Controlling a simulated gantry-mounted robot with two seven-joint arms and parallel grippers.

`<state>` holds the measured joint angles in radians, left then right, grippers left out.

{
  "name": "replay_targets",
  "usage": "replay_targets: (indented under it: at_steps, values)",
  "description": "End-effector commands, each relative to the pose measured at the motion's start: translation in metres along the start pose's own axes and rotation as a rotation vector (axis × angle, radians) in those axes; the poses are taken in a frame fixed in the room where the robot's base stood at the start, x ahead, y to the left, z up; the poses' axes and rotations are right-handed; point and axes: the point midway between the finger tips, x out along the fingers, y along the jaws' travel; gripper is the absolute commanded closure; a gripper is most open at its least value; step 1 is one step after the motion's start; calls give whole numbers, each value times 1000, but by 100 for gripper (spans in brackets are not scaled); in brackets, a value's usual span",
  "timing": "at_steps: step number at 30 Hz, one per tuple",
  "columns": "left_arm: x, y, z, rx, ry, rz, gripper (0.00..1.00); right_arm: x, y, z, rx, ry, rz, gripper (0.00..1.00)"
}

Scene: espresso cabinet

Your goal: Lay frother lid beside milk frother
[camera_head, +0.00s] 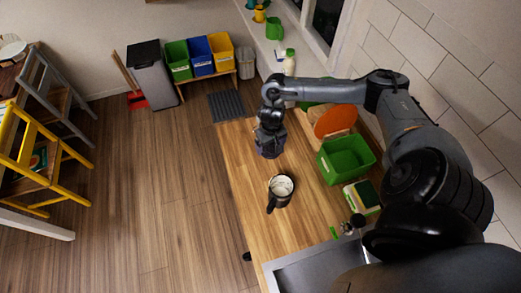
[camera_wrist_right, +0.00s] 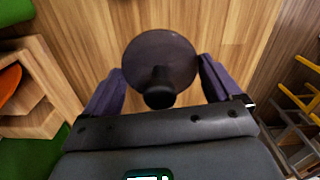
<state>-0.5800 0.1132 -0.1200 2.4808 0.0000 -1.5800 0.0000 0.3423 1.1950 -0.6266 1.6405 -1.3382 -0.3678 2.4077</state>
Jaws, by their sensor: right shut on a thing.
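The milk frother (camera_head: 282,187) is a dark jug with a handle and a pale inside. It stands upright and uncovered on the wooden counter. My right gripper (camera_head: 268,150) is above the counter, beyond the frother in the head view. The lid hangs over bare wood. I cannot tell in the wrist view whether it touches the counter. In the head view the gripper hides the lid. My left gripper is in neither view.
A green bin (camera_head: 346,158) and a wooden holder with an orange disc (camera_head: 335,121) stand at the right along the wall. A sponge (camera_head: 362,197) lies nearer the sink (camera_head: 325,267). Wooden counter is clear around the frother.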

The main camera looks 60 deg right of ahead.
Motion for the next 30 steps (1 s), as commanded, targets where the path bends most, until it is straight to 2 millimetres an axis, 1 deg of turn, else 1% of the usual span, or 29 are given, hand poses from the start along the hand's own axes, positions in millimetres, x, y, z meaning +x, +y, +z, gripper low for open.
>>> replay_targets:
  at_steps: [1,3,6,9,13,16,24,30]
  values:
    - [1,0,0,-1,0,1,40,6,-8,-9,5,1,-5,38]
    - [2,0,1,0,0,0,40,13,-15,-17,2,0,-3,38]
    - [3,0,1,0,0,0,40,19,-20,-26,3,1,-1,38]
    - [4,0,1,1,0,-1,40,24,-24,-31,1,1,1,38]
    - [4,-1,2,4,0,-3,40,26,-26,-34,0,0,1,38]
    - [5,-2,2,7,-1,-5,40,32,-26,-33,1,-1,1,38]
    - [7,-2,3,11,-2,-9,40,63,-26,-33,1,-1,1,38]
    - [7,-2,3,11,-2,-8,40,65,-26,-34,0,1,1,38]
